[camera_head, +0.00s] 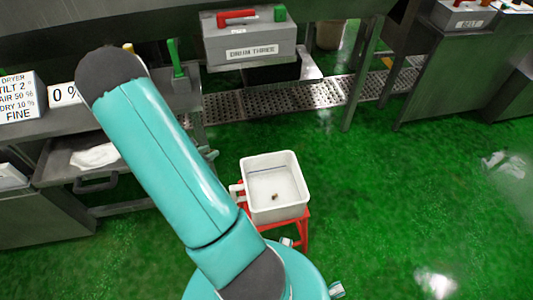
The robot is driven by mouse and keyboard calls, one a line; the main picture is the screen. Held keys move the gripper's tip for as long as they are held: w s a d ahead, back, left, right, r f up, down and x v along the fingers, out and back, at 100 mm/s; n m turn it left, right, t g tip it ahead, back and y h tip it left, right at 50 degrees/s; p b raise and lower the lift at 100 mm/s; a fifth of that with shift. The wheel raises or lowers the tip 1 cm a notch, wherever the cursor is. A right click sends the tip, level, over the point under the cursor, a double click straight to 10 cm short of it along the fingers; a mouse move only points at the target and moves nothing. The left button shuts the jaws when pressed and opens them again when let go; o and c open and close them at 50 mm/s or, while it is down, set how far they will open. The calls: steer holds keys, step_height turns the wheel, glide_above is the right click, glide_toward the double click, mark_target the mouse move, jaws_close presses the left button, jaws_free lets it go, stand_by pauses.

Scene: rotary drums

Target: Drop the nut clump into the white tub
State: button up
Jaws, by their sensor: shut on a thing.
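The white tub (294,176) is a square, open-topped container on a red stand in the lower middle of the head view. A small brown clump (274,197) shows against the tub's floor, near its middle; it is too small to tell its make-up. My turquoise arm crosses the view to the left of the tub and hides what is behind it. A pale piece beside the tub's left wall is partly covered by the arm, and I cannot tell what it is. My gripper cannot be made out.
The red stand (304,231) holds the tub above the green floor. A grey box labelled DRUM THROB (250,42) is behind, above a perforated metal walkway (270,98). A metal bench with a white cloth (96,156) is at left. Open floor lies to the right.

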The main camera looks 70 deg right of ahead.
steer(key=s+d+f+m+g+y, duration=0.1)
steer(key=s+d+m+g+y, duration=0.3)
steer(key=s, duration=0.6)
steer(key=s+d+f+m+g+y, duration=0.25)
steer(key=s+d+m, duration=0.2)
steer(key=s, duration=0.65)
steer(key=shift+m+g+h, duration=0.25)
steer(key=shift+g+h, duration=0.1)
steer(key=shift+g, duration=0.1)
steer(key=f, duration=0.5)
steer(key=shift+w+a, duration=0.1)
steer(key=shift+a, duration=0.25)
steer(key=o, duration=1)
steer(key=v, duration=1.3)
steer(key=shift+w+a+r, duration=0.15)
steer(key=shift+w+a, duration=0.05)
steer(key=shift+w, duration=0.15)
